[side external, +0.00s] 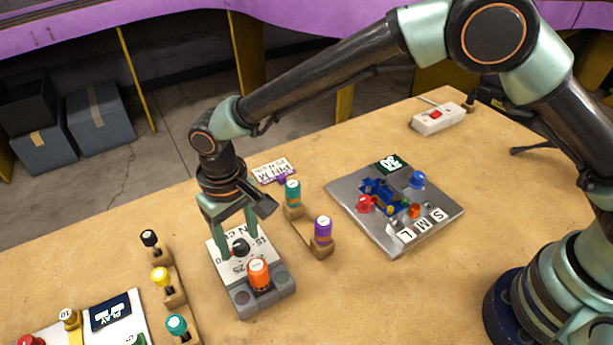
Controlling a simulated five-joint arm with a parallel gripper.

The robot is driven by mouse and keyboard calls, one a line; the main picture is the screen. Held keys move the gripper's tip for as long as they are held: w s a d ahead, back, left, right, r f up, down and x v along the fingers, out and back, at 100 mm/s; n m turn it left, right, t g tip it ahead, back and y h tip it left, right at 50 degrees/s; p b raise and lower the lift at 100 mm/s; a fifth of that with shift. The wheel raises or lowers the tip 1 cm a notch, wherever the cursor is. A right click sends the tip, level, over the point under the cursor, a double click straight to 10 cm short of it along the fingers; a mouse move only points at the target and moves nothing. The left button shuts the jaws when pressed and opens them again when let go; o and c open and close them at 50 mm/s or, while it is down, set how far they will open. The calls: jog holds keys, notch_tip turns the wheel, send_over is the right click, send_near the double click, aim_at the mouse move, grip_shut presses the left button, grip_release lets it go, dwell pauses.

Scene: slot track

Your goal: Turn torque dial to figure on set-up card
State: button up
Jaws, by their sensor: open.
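The torque dial is a small black knob (240,247) on a white figured plate (219,256). Figures such as 15 and 25 and part of "N CM" show on the plate; my fingers hide some of it. The plate is on a grey block (270,299) with an orange-capped piece (258,274) in front of the knob. My gripper (240,244) points down with its fingers open, one on each side of the knob; contact cannot be told. A white card (273,169) with dark print and a purple mark lies behind; its print is too small to read surely.
Wooden holders with teal (293,191) and purple (323,229) pieces stand close right of the block. Black (149,239), yellow (160,277) and teal (176,325) pieces stand left. A metal plate (440,229) with coloured parts lies right.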

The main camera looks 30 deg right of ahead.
jog(key=shift+f, duration=0.3)
grip_shut()
